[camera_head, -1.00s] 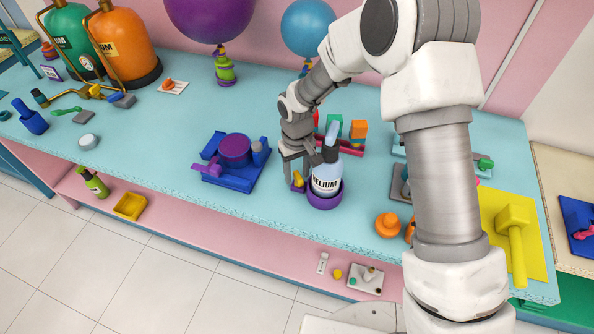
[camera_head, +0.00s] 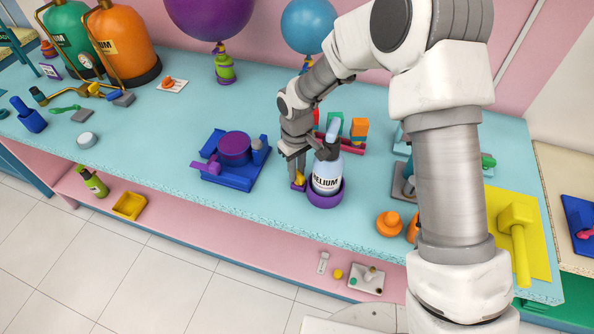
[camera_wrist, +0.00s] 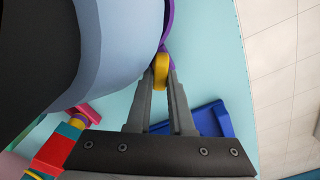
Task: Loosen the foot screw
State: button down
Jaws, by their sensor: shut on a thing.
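A small light-blue helium bottle (camera_head: 326,179) stands upright in a purple foot ring (camera_head: 327,199) near the table's front edge. The yellow foot screw (camera_head: 299,179) sticks out at the ring's left side; it also shows in the wrist view (camera_wrist: 161,70). My gripper (camera_head: 297,173) points down beside the bottle, with its fingertips at the screw. In the wrist view my gripper (camera_wrist: 161,78) has its two fingers on either side of the yellow screw head, shut on it. The bottle (camera_wrist: 120,45) and a dark part fill the upper left there. The screw's shaft is hidden.
A blue stand with a purple drum (camera_head: 235,150) sits left of my gripper. Red, green and orange blocks (camera_head: 358,131) stand behind the bottle. An orange knob (camera_head: 389,224) lies to its right. The table between the blue stand and the front edge is clear.

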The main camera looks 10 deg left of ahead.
jog(key=c, duration=0.8)
grip_release()
